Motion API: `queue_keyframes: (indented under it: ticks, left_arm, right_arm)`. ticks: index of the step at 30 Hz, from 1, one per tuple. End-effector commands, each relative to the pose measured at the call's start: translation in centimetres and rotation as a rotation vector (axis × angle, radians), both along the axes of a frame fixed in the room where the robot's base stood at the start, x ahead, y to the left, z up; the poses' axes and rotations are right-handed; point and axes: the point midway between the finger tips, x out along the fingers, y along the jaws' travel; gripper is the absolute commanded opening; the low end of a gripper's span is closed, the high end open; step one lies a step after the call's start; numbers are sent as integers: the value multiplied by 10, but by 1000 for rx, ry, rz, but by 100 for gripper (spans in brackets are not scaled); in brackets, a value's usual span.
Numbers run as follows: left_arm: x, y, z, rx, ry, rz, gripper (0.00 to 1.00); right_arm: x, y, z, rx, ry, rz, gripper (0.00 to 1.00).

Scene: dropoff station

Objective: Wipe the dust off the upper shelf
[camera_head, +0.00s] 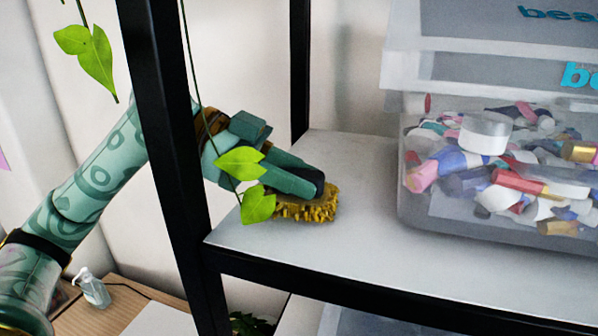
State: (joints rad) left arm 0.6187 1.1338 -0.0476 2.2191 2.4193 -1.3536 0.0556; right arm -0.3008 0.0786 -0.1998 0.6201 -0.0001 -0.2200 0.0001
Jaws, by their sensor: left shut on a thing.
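The upper shelf (400,257) is a pale grey board in a black metal frame. I cannot make out separate dust on it. My left gripper (306,184) reaches in from the left, behind the front post. It is shut on a yellow-brown bristled brush (312,206). The brush is bristles down, at or just above the shelf's left part; exact contact is hard to tell. Green leaves hang in front and partly cover the gripper. My right gripper is not in view.
A clear bin (418,205) full of cosmetics stands on the shelf at right. A black post (172,150) stands between me and my left arm. A vine with leaves (92,55) hangs at upper left. Bare shelf lies between brush and bin.

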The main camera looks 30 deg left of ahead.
Motion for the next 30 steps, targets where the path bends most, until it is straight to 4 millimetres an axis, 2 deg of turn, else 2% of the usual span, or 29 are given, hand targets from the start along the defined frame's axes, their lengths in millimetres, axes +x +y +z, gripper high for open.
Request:
queue_keyframes:
  ticks: [7,15,21,30]
  left_arm:
    - [-12,-3,-2,1,1,-2,9]
    - [4,1,3,0,5,0,9]
    - [17,4,1,-1,2,0,9]
    - [6,2,-4,2,0,0,9]
  right_arm:
    - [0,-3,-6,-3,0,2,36]
    - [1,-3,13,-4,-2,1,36]
    - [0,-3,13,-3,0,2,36]
    - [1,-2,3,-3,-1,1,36]
